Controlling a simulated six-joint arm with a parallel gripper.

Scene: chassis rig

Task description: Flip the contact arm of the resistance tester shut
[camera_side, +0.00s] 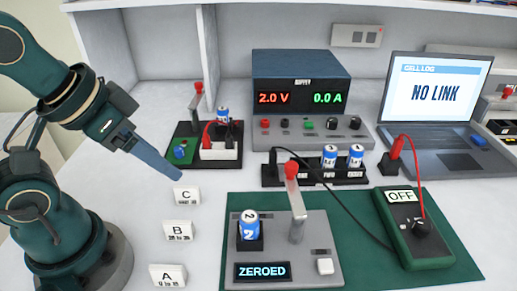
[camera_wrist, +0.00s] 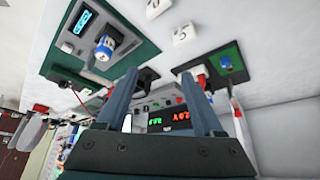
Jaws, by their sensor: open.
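The resistance tester (camera_side: 318,258) is a grey box on a green mat, front centre in the side view. Its display reads ZEROED. Its contact arm (camera_side: 297,212), a grey lever with a red knob, stands raised, nearly upright. A blue and white cell (camera_side: 249,226) marked 2 stands in the black holder left of the arm. The tester (camera_wrist: 92,30) and cell (camera_wrist: 103,47) also show at upper left in the wrist view, where the contact arm is hard to make out. My gripper (camera_side: 179,177) is open and empty, left of the tester and apart from it. Its two fingers (camera_wrist: 160,80) point forward in the wrist view.
Blocks C (camera_side: 186,195), B (camera_side: 178,231) and A (camera_side: 168,275) stand left of the mat. A green meter (camera_side: 425,248) reading OFF, with red and black leads, lies right. Behind are a cell rack (camera_side: 270,174), power supply (camera_side: 300,75), laptop (camera_side: 435,90) and another levered fixture (camera_side: 183,150).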

